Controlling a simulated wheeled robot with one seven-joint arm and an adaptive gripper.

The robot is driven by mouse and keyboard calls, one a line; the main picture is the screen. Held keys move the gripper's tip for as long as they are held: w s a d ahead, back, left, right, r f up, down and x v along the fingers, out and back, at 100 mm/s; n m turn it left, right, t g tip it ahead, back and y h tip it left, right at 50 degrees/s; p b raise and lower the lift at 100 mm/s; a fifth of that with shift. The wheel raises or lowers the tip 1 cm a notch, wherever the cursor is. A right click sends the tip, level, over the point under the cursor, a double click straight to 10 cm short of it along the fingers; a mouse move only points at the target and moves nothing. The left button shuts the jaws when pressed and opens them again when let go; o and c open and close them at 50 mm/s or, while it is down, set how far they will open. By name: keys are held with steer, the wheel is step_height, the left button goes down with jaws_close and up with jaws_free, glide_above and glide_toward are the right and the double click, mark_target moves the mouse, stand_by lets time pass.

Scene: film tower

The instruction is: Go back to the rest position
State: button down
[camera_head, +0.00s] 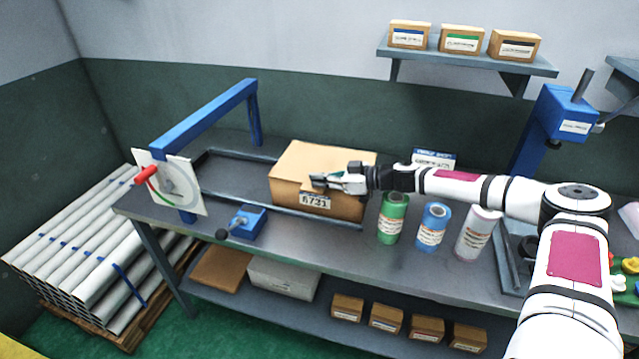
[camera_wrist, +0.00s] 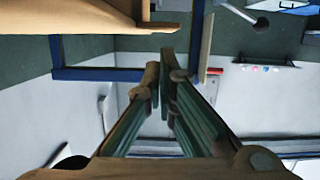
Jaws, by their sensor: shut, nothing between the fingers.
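My gripper (camera_head: 328,181) is at the end of my outstretched arm, just in front of the cardboard box labelled 6731 (camera_head: 297,165). The box sits on the bench inside a dark rail frame (camera_head: 235,205). The gripper is shut and empty, its fingertips overlapping the box's front in the head view; I cannot tell whether they touch it. In the wrist view the two fingers (camera_wrist: 160,65) come together at the tips, with nothing visible between them. Part of a tan cardboard surface (camera_wrist: 80,15) shows at the top left of that view.
A blue arch (camera_head: 205,115) with a white dial plate and red handle (camera_head: 146,174) stands left. A blue clamp (camera_head: 248,221) is at the bench front. Green (camera_head: 392,218), blue (camera_head: 433,226) and white (camera_head: 477,233) rolls stand under my arm. A blue press (camera_head: 560,115) is right.

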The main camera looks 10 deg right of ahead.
step_height(320, 180, up, 8)
steer(key=s+a+f+g+h, duration=0.1)
steer(key=s+a+g+h, duration=0.25)
steer(key=s, duration=0.45)
steer(key=s+a+f+g+h, duration=0.1)
steer(key=s+a+g+h, duration=0.25)
steer(key=s, duration=0.35)
steer(key=s+d+r+m+t+h, duration=0.1)
steer(key=s+d+r+m+h, duration=0.1)
steer(key=s+r, duration=0.5)
steer(key=s+d+r+m+t+h, duration=0.2)
steer(key=s+d+r+m, duration=0.2)
steer(key=s, duration=0.6)
steer(key=s+d+r+m+t+h, duration=0.1)
steer(key=s+d+r+m+h, duration=0.1)
steer(key=s+r+m, duration=0.4)
steer(key=shift+s+d+r+t+b, duration=0.35)
steer(key=shift+s+d+r, duration=0.35)
steer(key=shift+s+r, duration=1.2)
steer(key=shift+w+r, duration=0.1)
steer(key=shift+r, duration=0.05)
